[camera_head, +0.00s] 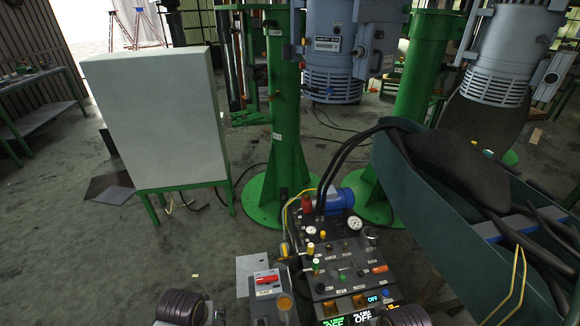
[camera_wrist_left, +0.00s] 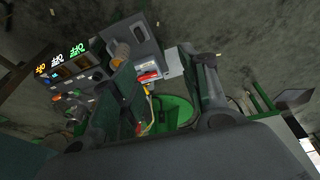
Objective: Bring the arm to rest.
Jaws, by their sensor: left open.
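My left gripper (camera_wrist_left: 165,82) shows in the left wrist view, with its two dark fingers spread well apart. No object is held between them. Behind the gap are a small box with a red switch (camera_wrist_left: 150,76) and a green round base (camera_wrist_left: 172,112), both beyond the fingers. In the head view, dark rounded parts of my arms show at the bottom edge, left and right of the control panel. The fingertips of both grippers are outside the head view.
A control panel (camera_head: 340,262) with gauges, knobs and lit "OFF" displays stands in front, beside a red-switch box (camera_head: 267,281). Green columns (camera_head: 285,130) carry grey motors (camera_head: 335,45). A white cabinet (camera_head: 160,120) stands left; a dark green bin (camera_head: 440,230) holds hoses right. Grey floor is open at left.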

